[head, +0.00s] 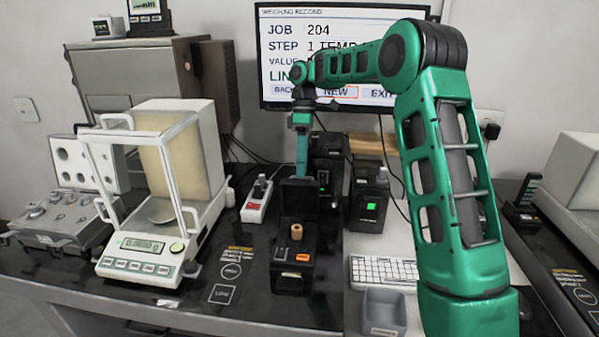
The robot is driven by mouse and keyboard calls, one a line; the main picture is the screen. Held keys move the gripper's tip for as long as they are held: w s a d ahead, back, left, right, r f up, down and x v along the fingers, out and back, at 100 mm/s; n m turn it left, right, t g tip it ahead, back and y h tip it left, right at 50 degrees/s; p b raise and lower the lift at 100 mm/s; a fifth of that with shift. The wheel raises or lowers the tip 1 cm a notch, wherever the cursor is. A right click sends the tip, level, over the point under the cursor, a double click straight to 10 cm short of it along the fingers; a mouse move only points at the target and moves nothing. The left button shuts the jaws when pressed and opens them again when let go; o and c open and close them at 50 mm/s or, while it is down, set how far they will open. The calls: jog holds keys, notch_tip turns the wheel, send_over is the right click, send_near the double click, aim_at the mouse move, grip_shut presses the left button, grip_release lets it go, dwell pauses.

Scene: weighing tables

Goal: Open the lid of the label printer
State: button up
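The label printer (291,278) is the black box on the dark table, in the middle of the head view. It has an orange button or label on its front. Its lid (299,199) stands raised at the back, and a small tan roll (296,231) shows in the open top. My gripper (301,172) points down just above the lid's top edge. It looks close to or touching the lid; I cannot tell which. The fingers are seen edge-on, so their opening is hidden.
A balance with a glass-sided shield (140,243) stands left of the printer, and a white power strip (257,200) lies behind. To the right are a black device with a green screen (368,205), a keyboard (383,270) and a grey bin (382,312). A monitor (320,35) stands behind.

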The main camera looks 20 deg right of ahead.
jog(key=v, duration=0.9)
jog(key=shift+w, duration=0.1)
jog(key=c, duration=0.5)
jog(key=shift+a+m, duration=0.2)
jog(key=shift+m, duration=0.1)
grip_shut()
jog(key=m+t+h, duration=0.2)
jog(key=m+t, duration=0.2)
jog(key=m, duration=1.3)
send_near(318, 169)
jog(key=s+a+r, duration=0.2)
jog(key=s, duration=0.1)
jog(key=f, duration=0.6)
jog(key=d+f, duration=0.1)
jog(key=f, duration=0.3)
jog(key=shift+w+f, duration=0.1)
jog(key=shift+w, duration=0.25)
